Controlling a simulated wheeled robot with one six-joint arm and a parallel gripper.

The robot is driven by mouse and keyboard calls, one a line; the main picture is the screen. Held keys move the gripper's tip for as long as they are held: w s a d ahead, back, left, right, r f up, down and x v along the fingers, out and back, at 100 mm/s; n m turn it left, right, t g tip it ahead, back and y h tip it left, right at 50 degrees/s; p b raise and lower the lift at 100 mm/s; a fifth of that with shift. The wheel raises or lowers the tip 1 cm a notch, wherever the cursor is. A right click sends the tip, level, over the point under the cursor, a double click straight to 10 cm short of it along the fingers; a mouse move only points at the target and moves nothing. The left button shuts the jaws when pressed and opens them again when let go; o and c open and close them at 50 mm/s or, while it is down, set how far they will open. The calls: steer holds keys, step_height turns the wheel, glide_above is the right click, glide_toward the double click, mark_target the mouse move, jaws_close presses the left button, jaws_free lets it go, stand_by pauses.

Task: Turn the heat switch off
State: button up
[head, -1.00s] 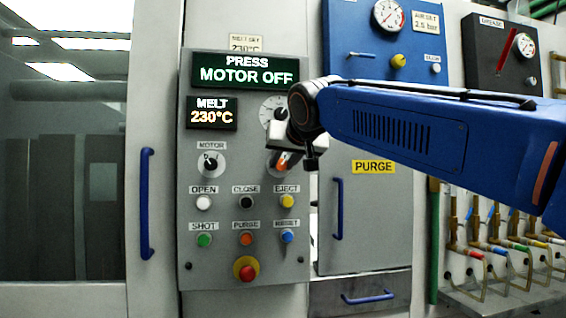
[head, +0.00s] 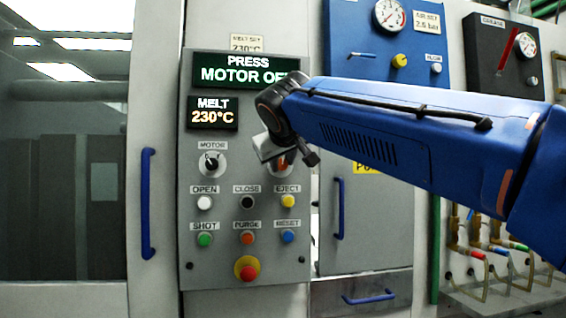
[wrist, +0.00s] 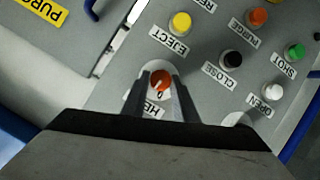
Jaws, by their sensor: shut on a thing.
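The heat switch is an orange-red rotary knob on a pale round plate on the grey control panel (head: 222,265). In the wrist view the knob (wrist: 160,80) sits between my two fingers, with a pale line on its face. The label beside it is partly covered, with only its first letters showing. My gripper (head: 280,158) is shut on the knob, and it shows large in the wrist view (wrist: 160,88). In the head view the gripper and wrist hide most of the knob and its label.
The motor switch (head: 212,163) is left of my gripper. Several push buttons, including the yellow eject button (head: 288,201), lie below, with a red mushroom button (head: 246,268) at the bottom. The displays read "PRESS MOTOR OFF" (head: 247,69) and "MELT 230°C" (head: 212,113).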

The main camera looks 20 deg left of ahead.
steer(key=n, duration=0.1)
steer(key=n+t+h, duration=0.1)
steer(key=n, duration=0.1)
steer(key=shift+s+a+f, duration=0.1)
steer(key=shift+a+f, duration=0.1)
steer(key=shift+n+t+h, duration=0.6)
steer(key=shift+n+t, duration=0.1)
steer(key=shift+n, duration=0.5)
steer(key=o, duration=1.1)
steer(key=shift+c, duration=0.2)
steer(key=shift+s, duration=0.1)
steer(key=v, duration=1.7)
steer(key=shift+s+f, duration=0.15)
steer(key=shift+f, duration=0.05)
